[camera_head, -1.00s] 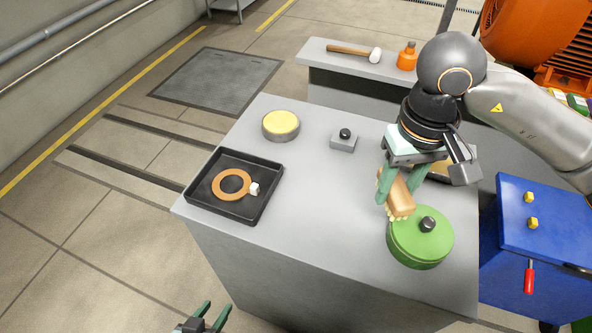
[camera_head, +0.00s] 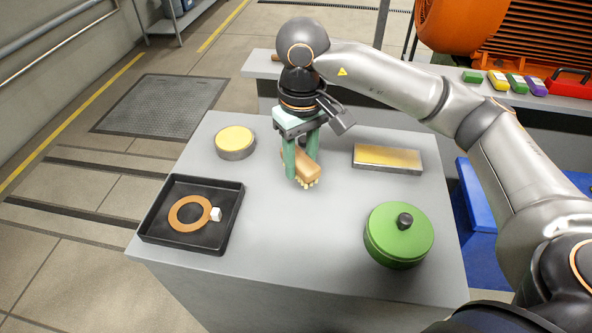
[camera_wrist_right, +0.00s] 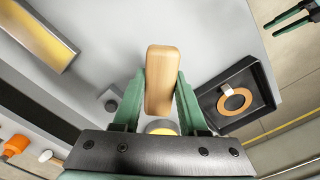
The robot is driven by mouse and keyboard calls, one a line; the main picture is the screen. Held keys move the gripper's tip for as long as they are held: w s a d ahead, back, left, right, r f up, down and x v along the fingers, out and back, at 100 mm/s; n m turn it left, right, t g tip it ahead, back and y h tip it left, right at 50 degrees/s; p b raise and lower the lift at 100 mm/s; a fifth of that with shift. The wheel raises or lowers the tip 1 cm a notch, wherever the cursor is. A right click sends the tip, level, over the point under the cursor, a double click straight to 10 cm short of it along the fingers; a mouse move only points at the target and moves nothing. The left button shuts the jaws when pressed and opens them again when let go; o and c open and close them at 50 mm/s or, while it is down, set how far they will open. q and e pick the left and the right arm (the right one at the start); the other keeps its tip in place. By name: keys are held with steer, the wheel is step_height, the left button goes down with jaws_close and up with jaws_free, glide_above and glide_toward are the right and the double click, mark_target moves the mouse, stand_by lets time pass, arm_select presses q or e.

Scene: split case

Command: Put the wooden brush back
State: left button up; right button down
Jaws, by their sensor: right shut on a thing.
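The wooden brush (camera_head: 305,169), a tan block with pale bristles underneath, is between the green fingers of my right gripper (camera_head: 301,160). My right gripper is shut on it near the middle of the grey table; whether the bristles touch the tabletop I cannot tell. In the right wrist view the brush (camera_wrist_right: 161,75) stands out between both fingers. My left gripper (camera_wrist_right: 291,16) shows at that view's top right corner, fingers apart and empty, away from the table; it is outside the head view.
A round yellow-topped tin (camera_head: 235,142), a black tray (camera_head: 146,232) with an orange ring and white cube, a green lidded pot (camera_head: 396,240) and a shallow yellow-topped case (camera_head: 388,158) surround the brush. A grey knobbed block (camera_wrist_right: 112,103) shows in the wrist view. The table's front middle is clear.

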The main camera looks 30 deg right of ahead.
glide_above(297, 184)
step_height(297, 184, down, 6)
steer(key=shift+f, duration=0.1)
step_height(297, 184, down, 3)
steer(key=shift+d+p, duration=0.1)
steer(key=shift+p, duration=0.25)
arm_select(q)
steer(key=shift+s+a+f, duration=0.1)
steer(key=shift+s+a, duration=0.35)
steer(key=shift+a, duration=0.05)
arm_select(e)
steer(key=shift+f, duration=0.1)
steer(key=shift+f, duration=0.15)
steer(key=c, duration=0.9)
jaws_free()
steer(key=o, duration=0.5)
steer(key=shift+c, duration=0.2)
arm_select(q)
steer(key=shift+w+d, duration=0.2)
steer(key=shift+d, duration=0.1)
